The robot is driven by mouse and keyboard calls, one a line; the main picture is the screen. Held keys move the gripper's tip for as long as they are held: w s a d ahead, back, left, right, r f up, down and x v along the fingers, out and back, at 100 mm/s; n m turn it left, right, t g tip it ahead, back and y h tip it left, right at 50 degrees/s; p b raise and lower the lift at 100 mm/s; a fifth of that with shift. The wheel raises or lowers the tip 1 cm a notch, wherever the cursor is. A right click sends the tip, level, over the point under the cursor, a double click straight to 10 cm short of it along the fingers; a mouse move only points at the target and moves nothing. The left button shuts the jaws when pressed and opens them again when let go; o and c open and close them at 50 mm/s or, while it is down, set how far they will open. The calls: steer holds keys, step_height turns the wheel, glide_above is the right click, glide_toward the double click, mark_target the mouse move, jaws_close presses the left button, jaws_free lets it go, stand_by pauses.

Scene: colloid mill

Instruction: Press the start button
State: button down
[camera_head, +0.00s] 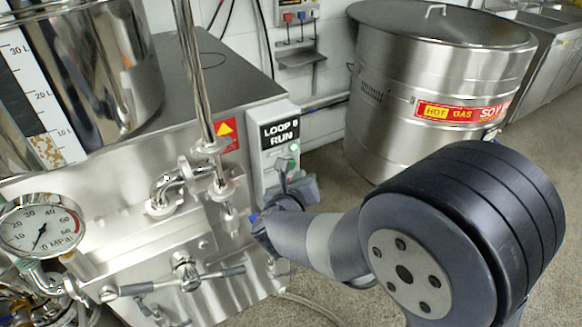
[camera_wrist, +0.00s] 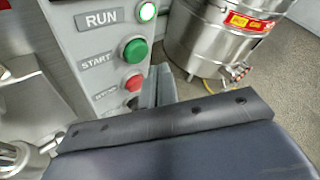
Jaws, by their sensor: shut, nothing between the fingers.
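The green START button (camera_wrist: 135,50) is on the grey control panel (camera_wrist: 95,52) in the wrist view, beside its START label. A red stop button (camera_wrist: 133,83) sits below it, and a lit green lamp (camera_wrist: 147,11) above it by the RUN label. My gripper (camera_wrist: 157,85) is shut and empty, just right of the red button and below the START button in the picture. Contact with the panel cannot be told. In the head view my gripper (camera_head: 283,172) is in front of the panel's lower part (camera_head: 256,150) and hides some of it.
A steel machine with pipes and a pressure gauge (camera_head: 42,225) fills the left of the head view. A vertical steel pipe (camera_head: 192,75) stands just left of the panel. A large steel vat (camera_head: 400,115) stands at the back right, with floor between.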

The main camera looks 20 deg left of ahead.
steer(key=shift+s+d+b, duration=0.7)
steer(key=shift+s+d, duration=0.65)
steer(key=shift+d, duration=0.25)
steer(key=shift+w+a, duration=0.1)
steer(key=w+a+p, duration=0.1)
steer(key=p, duration=0.2)
steer(key=shift+w+a+r, duration=0.1)
steer(key=shift+a+r, duration=0.1)
steer(key=shift+p, duration=1.05)
steer(key=shift+s+d+f+b, duration=0.1)
steer(key=shift+s+d+b, duration=0.65)
steer(key=shift+s+d, duration=0.35)
steer(key=shift+s+d+f+b, duration=0.1)
steer(key=shift+s+d+b, duration=0.7)
steer(key=shift+d, duration=0.35)
